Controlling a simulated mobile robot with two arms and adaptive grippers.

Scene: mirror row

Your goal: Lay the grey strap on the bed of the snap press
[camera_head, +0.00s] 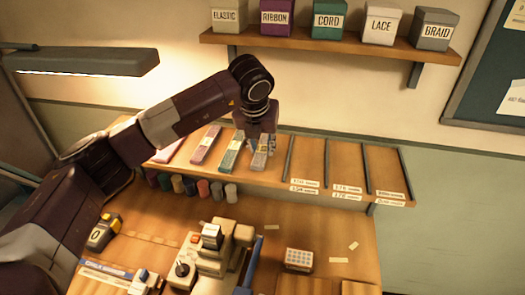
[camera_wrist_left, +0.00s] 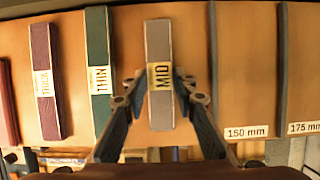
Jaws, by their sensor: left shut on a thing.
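The grey strap (camera_head: 259,161) with a yellow MID label lies on the wooden rack shelf, and it also shows upright in the middle of the left wrist view (camera_wrist_left: 158,42). My left gripper (camera_head: 261,147) is over it, and in the left wrist view its fingers (camera_wrist_left: 160,88) are shut on the strap at the label, one on each side. A beige machine that looks like the snap press (camera_head: 212,262) stands on the workbench below the rack. Its bed is hard to make out. My right gripper is not in view.
A green THIN strap (camera_wrist_left: 97,65) and a purple THICK strap (camera_wrist_left: 46,82) lie left of the grey one. Dark dividers (camera_head: 327,163) and empty slots are to its right. Spools (camera_head: 190,186), a blue bar (camera_head: 249,268) and a tape measure (camera_head: 103,232) are below.

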